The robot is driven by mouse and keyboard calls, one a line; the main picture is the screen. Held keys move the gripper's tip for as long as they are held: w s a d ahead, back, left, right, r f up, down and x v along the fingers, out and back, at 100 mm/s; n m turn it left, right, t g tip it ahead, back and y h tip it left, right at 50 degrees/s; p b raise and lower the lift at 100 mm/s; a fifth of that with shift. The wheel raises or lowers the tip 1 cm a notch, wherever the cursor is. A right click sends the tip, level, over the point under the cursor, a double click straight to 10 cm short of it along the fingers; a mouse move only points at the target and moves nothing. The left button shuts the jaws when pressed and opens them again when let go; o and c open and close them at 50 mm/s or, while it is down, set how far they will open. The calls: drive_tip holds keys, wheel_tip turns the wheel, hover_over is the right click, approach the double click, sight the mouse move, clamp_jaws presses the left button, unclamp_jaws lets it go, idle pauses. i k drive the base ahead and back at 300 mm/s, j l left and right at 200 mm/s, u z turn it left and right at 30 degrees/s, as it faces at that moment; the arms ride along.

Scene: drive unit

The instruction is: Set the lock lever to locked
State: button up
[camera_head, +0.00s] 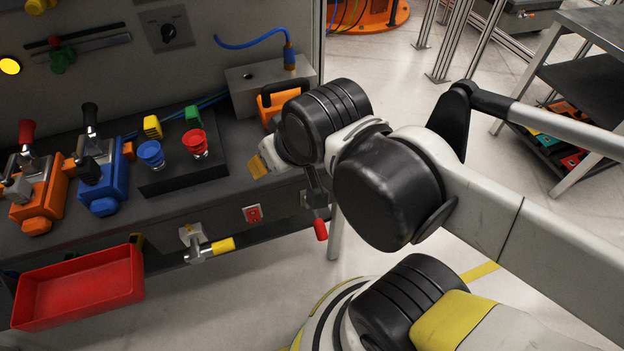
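Two levers show on the front face of the bench, and I cannot tell which is the lock lever. One has a red tip (320,228) and a dark shaft; it hangs steeply down at the bench's right end, its upper part close behind or under my arm. The other has a yellow grip (222,246) on a metal body and points right, nearly level. My gripper (261,165) is partly hidden behind my black wrist joint.
A red switch (253,214) sits between the levers. A red bin (78,287) hangs at lower left.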

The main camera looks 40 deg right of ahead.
sight(322, 235)
drive_tip(key=k+l+z, duration=0.45)
drive_tip(key=k+l, duration=0.45)
drive_tip(key=k, duration=0.05)
